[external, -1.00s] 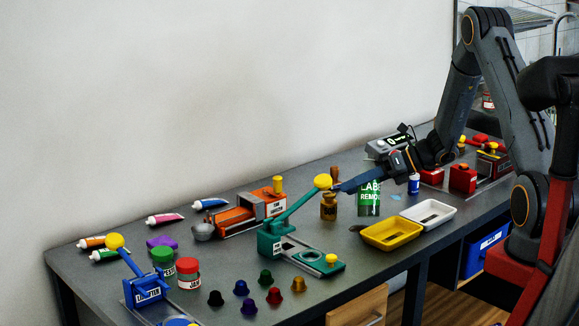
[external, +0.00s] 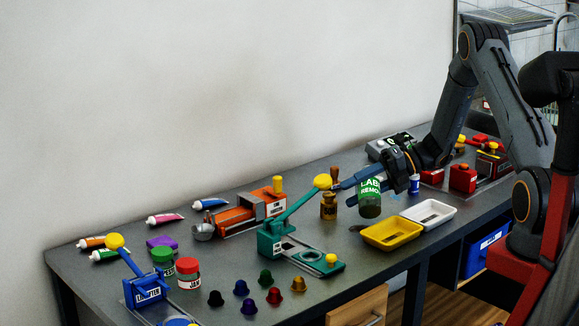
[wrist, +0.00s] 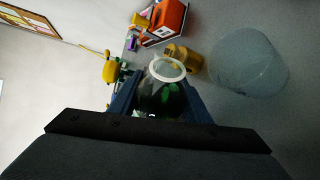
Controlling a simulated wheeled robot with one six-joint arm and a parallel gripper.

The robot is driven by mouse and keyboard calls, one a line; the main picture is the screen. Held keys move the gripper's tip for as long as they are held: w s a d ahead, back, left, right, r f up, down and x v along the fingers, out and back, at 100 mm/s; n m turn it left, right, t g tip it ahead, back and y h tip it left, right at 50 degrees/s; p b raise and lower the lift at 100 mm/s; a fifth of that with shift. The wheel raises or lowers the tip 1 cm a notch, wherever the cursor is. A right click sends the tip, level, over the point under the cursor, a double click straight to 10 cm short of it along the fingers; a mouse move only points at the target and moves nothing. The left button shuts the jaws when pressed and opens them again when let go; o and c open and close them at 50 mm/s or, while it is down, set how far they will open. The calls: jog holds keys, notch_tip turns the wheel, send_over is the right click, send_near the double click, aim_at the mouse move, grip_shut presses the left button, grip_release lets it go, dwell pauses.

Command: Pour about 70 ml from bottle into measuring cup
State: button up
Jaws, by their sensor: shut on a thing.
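My gripper (external: 352,185) is shut on a green bottle with a white label (external: 370,187), above the table's middle. In the wrist view the bottle (wrist: 163,95) sits between both fingers, its pale round mouth facing up the picture and green liquid inside. The measuring cup (wrist: 248,62) is a large clear vessel to the right of the bottle in the wrist view, with a gap between them. In the external view a dark translucent form shows below the label; I cannot tell whether it is the cup or the bottle's lower part. No stream of liquid is visible.
An amber jar (external: 328,207) stands just left of the bottle, beside the teal press (external: 275,240) with its yellow knob. A yellow tray (external: 391,236) and a white tray (external: 428,213) lie at the front right. A small blue-and-white bottle (external: 414,184) stands at right.

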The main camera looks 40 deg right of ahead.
jog(key=shift+a+r+m+y, duration=0.1)
jog(key=shift+r+m+y, duration=0.2)
jog(key=shift+r+m, duration=0.1)
jog(key=shift+f, duration=0.15)
jog(key=shift+w+d+m+g+y+b, duration=0.1)
jog(key=shift+d+m+g+y+b, duration=0.15)
jog(key=shift+m+g+b, duration=0.2)
jog(key=shift+r+m+y, duration=0.35)
jog(key=shift+m+y, duration=0.1)
dwell(0.9)
jog(key=shift+s+a+r, duration=0.1)
jog(key=shift+s+a, duration=0.25)
jog(key=shift+a, duration=0.1)
dwell(0.4)
jog(key=shift+r+m, duration=0.35)
jog(key=shift+m, duration=0.15)
dwell(1.7)
